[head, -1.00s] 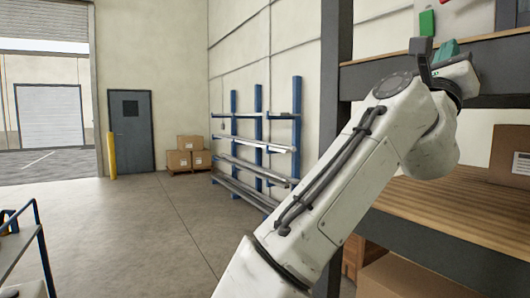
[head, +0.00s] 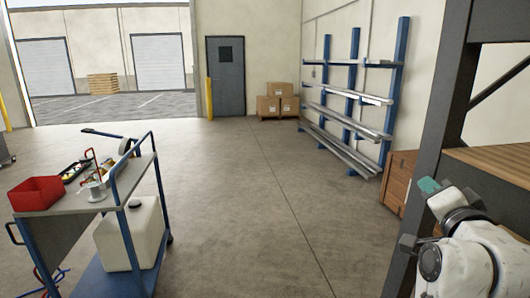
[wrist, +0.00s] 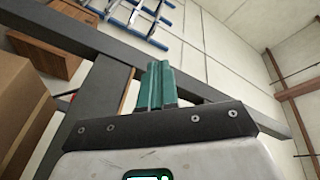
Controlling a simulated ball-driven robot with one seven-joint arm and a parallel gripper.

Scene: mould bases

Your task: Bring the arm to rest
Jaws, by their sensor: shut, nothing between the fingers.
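My white arm shows at the lower right of the head view, folded low beside the dark shelf post. My gripper (head: 429,186) has teal fingers and is at the arm's upper end, in front of the post. In the wrist view the teal fingers (wrist: 157,85) stand together above the dark gripper plate. They are shut with nothing between them. Part of the arm is cut off by the frame's edge.
The dark rack post (head: 437,130) and wooden shelf (head: 505,165) are close to my arm at right. A blue trolley (head: 120,185) with a red bin (head: 37,193) stands at left. A blue bar rack (head: 352,90) is at the wall. The middle floor is clear.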

